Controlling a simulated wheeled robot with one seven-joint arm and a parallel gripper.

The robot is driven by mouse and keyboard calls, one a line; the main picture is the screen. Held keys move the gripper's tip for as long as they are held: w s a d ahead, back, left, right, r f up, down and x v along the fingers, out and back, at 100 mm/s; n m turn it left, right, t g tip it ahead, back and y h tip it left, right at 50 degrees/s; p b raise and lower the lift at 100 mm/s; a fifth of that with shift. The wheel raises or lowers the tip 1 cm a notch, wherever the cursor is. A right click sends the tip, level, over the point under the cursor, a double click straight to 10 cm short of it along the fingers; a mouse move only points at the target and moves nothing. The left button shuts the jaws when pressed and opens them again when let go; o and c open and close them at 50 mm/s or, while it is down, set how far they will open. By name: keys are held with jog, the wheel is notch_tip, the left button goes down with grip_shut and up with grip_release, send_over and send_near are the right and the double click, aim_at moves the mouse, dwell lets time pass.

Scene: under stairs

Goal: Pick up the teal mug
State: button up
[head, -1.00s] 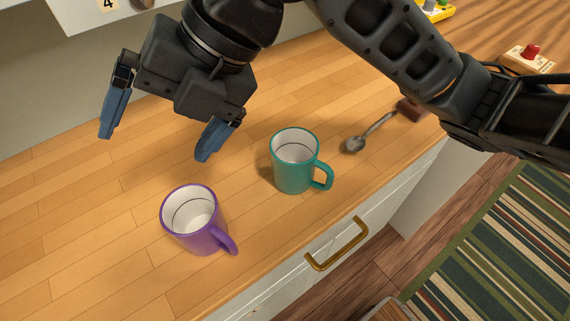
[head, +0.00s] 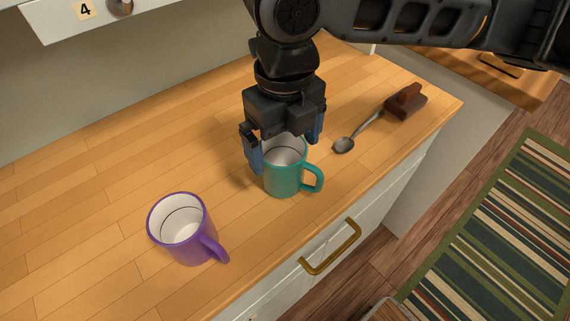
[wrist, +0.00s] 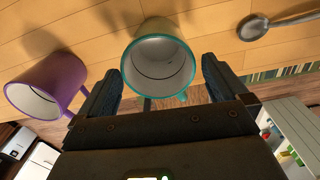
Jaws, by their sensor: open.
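The teal mug (head: 283,179) stands upright on the wooden counter, its handle toward the right and front edge. In the wrist view the teal mug (wrist: 158,66) shows its open white mouth between the two fingers. My gripper (head: 288,150) is open, pointing down over the mug, with one blue finger at its left side and the other at its right rear. In the wrist view the gripper (wrist: 160,85) has a finger on each side of the mug, with gaps visible. The gripper body hides part of the mug's far rim.
A purple mug (head: 181,230) stands on the counter (head: 95,190) to the left and nearer. A spoon (head: 364,133) lies to the right, by a brown block-like object (head: 406,101). A drawer with a brass handle (head: 331,247) is below the front edge. The left counter is clear.

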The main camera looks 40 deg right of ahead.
jog(key=shift+f, duration=1.3)
jog(key=shift+c, duration=0.4)
jog(key=c, duration=1)
jog(key=shift+c, duration=0.2)
jog(key=shift+a+r, duration=0.1)
